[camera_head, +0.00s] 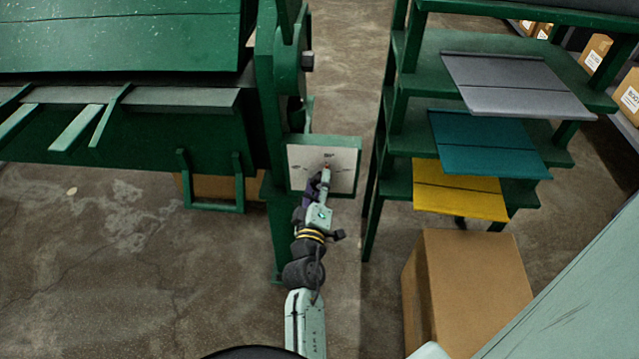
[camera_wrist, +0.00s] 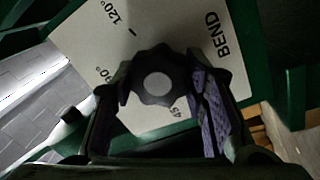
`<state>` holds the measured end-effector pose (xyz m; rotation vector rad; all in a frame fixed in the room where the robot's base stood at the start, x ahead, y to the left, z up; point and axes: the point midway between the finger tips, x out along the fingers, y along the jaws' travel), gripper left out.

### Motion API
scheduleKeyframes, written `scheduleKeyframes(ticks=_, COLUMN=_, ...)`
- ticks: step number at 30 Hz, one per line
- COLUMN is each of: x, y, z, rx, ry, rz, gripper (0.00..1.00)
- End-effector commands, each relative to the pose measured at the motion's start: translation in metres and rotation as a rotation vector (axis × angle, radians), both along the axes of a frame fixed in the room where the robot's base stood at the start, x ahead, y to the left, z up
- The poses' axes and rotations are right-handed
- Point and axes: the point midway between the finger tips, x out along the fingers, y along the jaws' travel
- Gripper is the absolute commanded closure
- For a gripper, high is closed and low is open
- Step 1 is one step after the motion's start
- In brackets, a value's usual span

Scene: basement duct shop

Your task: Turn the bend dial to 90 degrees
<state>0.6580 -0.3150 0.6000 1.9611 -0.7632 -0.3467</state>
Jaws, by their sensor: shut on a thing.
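The bend dial's black lobed knob (camera_wrist: 155,86) has a pale round cap and sits between my gripper's two fingers in the wrist view. My gripper (camera_wrist: 158,98) is shut on the knob, with purple pads on the right finger. The white dial plate (camera_wrist: 85,40) is marked BEND, 120° and 45, with a partly covered number ending in 0° at left. In the head view the plate (camera_head: 345,158) is on a green box, and my gripper (camera_head: 324,178) reaches its middle, hiding most of the knob. A small reddish mark shows just above the gripper. I cannot tell the knob's exact setting.
The green bending machine (camera_head: 130,140) stands at left. A green rack (camera_head: 400,130) holds grey (camera_head: 515,80), teal (camera_head: 485,142) and yellow (camera_head: 458,190) sheets at right. A cardboard box (camera_head: 470,285) stands below it. The floor at lower left is clear.

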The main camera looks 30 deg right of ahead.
Motion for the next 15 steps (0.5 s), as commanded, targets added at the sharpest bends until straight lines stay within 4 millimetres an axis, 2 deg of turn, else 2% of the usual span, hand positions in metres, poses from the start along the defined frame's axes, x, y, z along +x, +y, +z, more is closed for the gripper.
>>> scheduleKeyframes(ticks=15, x=0.0004, y=-0.0006, z=0.0013, rx=-0.079, ry=0.056, rz=-0.001, gripper=0.87)
